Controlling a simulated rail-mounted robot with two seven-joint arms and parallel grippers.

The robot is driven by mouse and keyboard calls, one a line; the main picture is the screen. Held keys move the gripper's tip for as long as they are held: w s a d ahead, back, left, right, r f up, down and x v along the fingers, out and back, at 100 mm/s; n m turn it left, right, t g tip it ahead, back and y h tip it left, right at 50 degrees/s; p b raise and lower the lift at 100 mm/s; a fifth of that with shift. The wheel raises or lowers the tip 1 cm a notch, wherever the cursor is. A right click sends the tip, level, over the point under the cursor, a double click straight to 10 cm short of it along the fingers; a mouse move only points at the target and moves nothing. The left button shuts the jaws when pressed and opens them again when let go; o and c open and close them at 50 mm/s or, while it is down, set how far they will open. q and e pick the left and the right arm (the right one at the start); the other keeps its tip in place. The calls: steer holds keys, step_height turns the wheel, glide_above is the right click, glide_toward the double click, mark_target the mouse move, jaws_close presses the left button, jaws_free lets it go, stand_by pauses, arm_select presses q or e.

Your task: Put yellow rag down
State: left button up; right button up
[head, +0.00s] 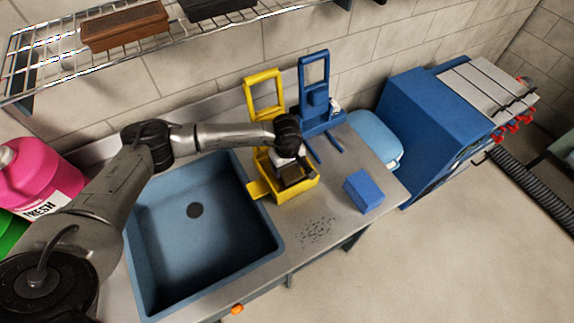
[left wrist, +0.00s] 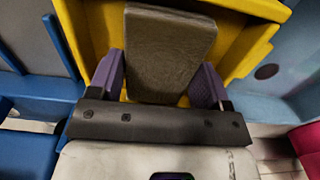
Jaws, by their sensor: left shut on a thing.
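My left gripper (head: 292,164) is over the yellow wringer-like container (head: 308,191) on the counter, right of the sink. In the left wrist view its purple fingers (left wrist: 158,80) are shut on a grey-brown, flat, block-like rag (left wrist: 168,42). The rag looks dull brown, not clearly yellow. The yellow container's walls (left wrist: 85,45) show behind and around it. In the head view the rag is mostly hidden by the gripper, at the container's opening. I cannot tell whether it touches the container's floor. My right gripper is not in view.
The blue sink (head: 205,262) is empty. A blue wringer-like holder (head: 322,117) stands behind right of the yellow one. A blue block (head: 363,191) lies on the counter at right. Dark specks (head: 316,232) mark the front counter. A wire shelf (head: 60,58) hangs above at left.

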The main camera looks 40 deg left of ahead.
arm_select(q)
steer(key=shift+f, duration=0.2)
steer(key=o, duration=0.8)
steer(key=shift+o, duration=0.2)
steer(key=shift+r, duration=0.1)
